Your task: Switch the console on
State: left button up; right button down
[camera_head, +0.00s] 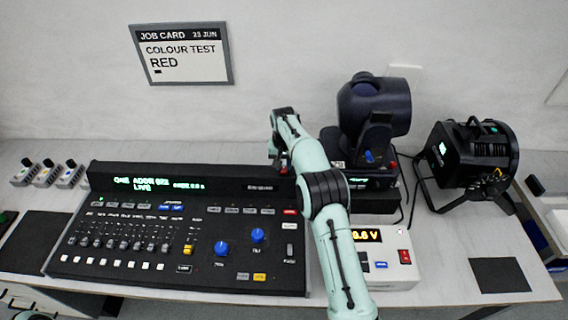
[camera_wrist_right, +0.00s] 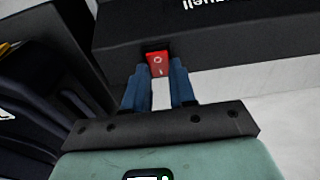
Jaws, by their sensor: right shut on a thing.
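The black console (camera_head: 170,235) lies on the desk at the left. Its display (camera_head: 158,181) is lit green and reads "LIVE" among other text. My right arm reaches over the desk to the console's back edge; its hand (camera_head: 276,140) points down there, and the fingertips are hidden in the head view. In the right wrist view, a red rocker switch (camera_wrist_right: 158,63) is set in the console's black back panel (camera_wrist_right: 210,42). My right gripper (camera_wrist_right: 158,78) has its blue fingers closed at both sides of this switch.
A power supply (camera_head: 400,268) with an orange readout and red switch stands right of the console. Behind it is a dark moving-head lamp (camera_head: 374,105); a black par can (camera_head: 475,155) stands farther right with cables. A job card (camera_head: 182,54) reading "RED" hangs on the wall.

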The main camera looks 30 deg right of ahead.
aim_at(283, 173)
jog(key=shift+s+a+f, duration=0.15)
jog(key=c, duration=0.9)
grip_release()
jog(key=shift+s, duration=0.1)
jog(key=shift+r, duration=0.2)
jog(key=shift+r, duration=0.3)
jog(key=r, duration=0.8)
jog(key=s+r, duration=0.1)
jog(key=r, duration=0.3)
jog(key=shift+a+r, duration=0.25)
jog(key=shift+a, duration=0.1)
jog(key=shift+f, duration=0.1)
